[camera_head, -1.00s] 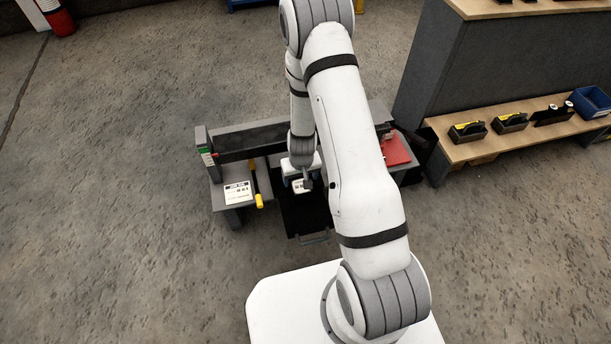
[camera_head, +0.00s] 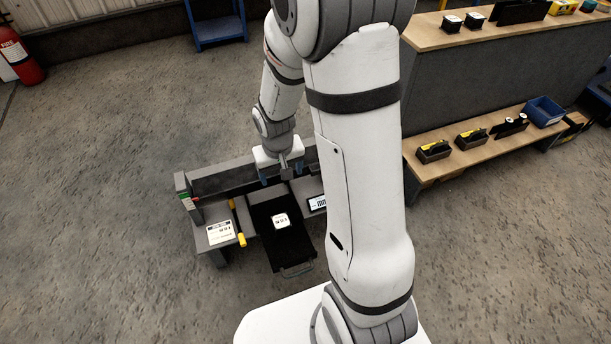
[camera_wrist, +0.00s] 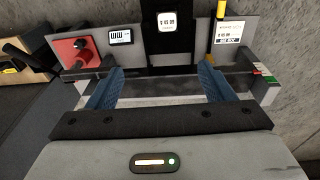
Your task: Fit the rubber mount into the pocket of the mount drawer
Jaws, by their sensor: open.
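The mount drawer (camera_head: 292,250) is a black drawer pulled out of a grey bench, with a handle at its front. A small block with a white printed top, apparently the rubber mount (camera_head: 281,220), lies in it. It also shows at the top of the wrist view (camera_wrist: 167,22). Whether it is fully down in the pocket, I cannot tell; the pocket's edges are lost in the black. My gripper (camera_head: 283,178) is open and empty, above the bench behind the drawer, apart from the block. Its blue fingers stand wide apart in the wrist view (camera_wrist: 160,82).
Left of the drawer are a white label card (camera_head: 220,232) and a yellow-handled tool (camera_head: 241,238). Right of it is a small display (camera_head: 318,203). The wrist view shows a red block with a knob (camera_wrist: 77,52). A wooden shelf (camera_head: 455,160) with several parts stands at right.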

